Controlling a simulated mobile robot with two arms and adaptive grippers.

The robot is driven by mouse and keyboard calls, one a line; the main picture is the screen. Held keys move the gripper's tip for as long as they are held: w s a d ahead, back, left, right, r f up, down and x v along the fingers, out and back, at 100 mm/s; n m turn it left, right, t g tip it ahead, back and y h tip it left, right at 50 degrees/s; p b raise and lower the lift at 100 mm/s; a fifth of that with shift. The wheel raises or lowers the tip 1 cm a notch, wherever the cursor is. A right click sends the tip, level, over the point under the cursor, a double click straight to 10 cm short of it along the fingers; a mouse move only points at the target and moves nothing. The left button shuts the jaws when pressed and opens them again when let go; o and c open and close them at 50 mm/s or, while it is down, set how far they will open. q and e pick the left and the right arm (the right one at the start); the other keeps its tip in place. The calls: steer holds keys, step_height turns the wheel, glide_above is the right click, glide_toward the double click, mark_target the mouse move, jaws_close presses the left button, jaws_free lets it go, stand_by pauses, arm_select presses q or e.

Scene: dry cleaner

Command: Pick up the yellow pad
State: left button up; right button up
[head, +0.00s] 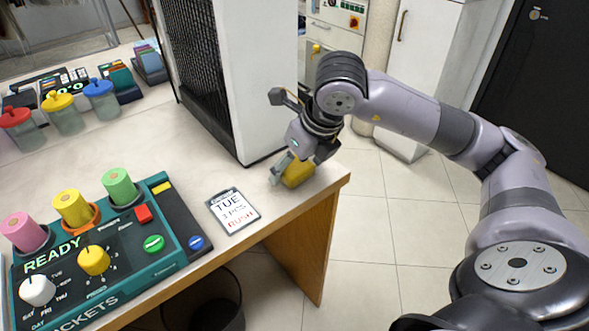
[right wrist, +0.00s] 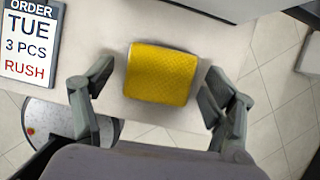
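The yellow pad (head: 298,173) lies on the counter near its right end, beside the base of the white cabinet. In the right wrist view the pad (right wrist: 161,74) is a textured yellow block between my right gripper's fingers. My right gripper (head: 302,168) is low over it, with fingers on either side. In the right wrist view the right gripper (right wrist: 156,98) is open, with a gap between each finger and the pad. The head view hides part of the pad behind the gripper. My left gripper is not in view.
An order card (head: 233,211) lies left of the pad. A teal ticket machine (head: 130,268) with colored rolls stands at the front left. Jars (head: 66,117) stand at the back left. A white cabinet (head: 262,75) rises behind the pad. The counter's right edge is close.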

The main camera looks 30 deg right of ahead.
mark_target(296, 167)
steer(key=c, duration=0.9)
